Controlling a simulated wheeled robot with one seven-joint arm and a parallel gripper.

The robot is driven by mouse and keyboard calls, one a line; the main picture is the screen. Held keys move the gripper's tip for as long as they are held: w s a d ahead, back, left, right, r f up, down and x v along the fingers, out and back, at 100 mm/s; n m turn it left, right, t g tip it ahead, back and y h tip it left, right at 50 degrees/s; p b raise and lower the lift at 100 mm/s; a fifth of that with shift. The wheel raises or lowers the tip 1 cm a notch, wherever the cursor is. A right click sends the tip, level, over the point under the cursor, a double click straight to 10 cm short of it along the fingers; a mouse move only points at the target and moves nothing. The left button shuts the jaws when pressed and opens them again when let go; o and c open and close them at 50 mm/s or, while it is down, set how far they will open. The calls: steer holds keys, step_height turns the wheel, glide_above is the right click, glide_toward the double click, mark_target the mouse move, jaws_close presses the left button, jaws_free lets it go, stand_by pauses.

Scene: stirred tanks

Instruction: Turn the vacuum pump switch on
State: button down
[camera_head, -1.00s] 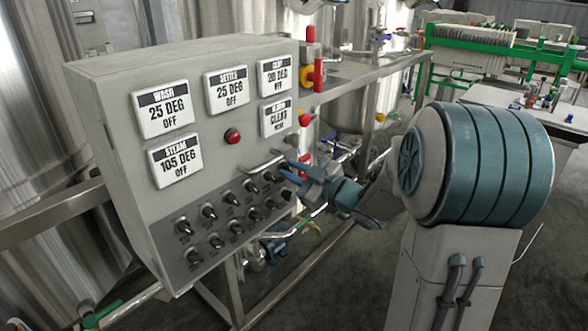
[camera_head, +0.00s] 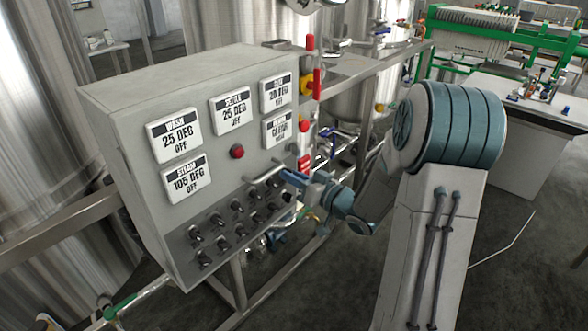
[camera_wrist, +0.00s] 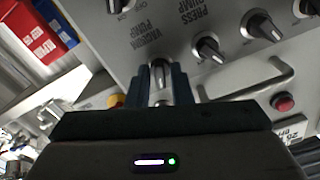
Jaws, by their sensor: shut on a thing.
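The vacuum pump switch (camera_wrist: 160,74) is a dark knob with a light top on the grey control panel, beside the printed "VACUUM PUMP" label in the wrist view. My gripper (camera_wrist: 160,84) has its two blue fingers on either side of this knob and is shut on it. In the head view my gripper (camera_head: 286,175) is at the right end of the knob rows on the control panel (camera_head: 215,180). There its fingers cover the switch. The switch's on or off position cannot be told.
The press pump knob (camera_wrist: 208,48) is close beside my gripper. A metal handle bar (camera_wrist: 245,82) and a red button (camera_wrist: 284,102) are also near. Several other knobs (camera_head: 222,222) fill the panel's lower part. A metal frame and pipes stand to the right of the panel.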

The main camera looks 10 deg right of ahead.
steer(key=shift+m+p, duration=0.5)
steer(key=shift+m, duration=0.2)
steer(key=c, duration=1.5)
jaws_free()
steer(key=shift+d, duration=0.1)
steer(key=v, duration=1.3)
steer(key=shift+s+d+b, duration=0.2)
steer(key=shift+s+b, duration=0.2)
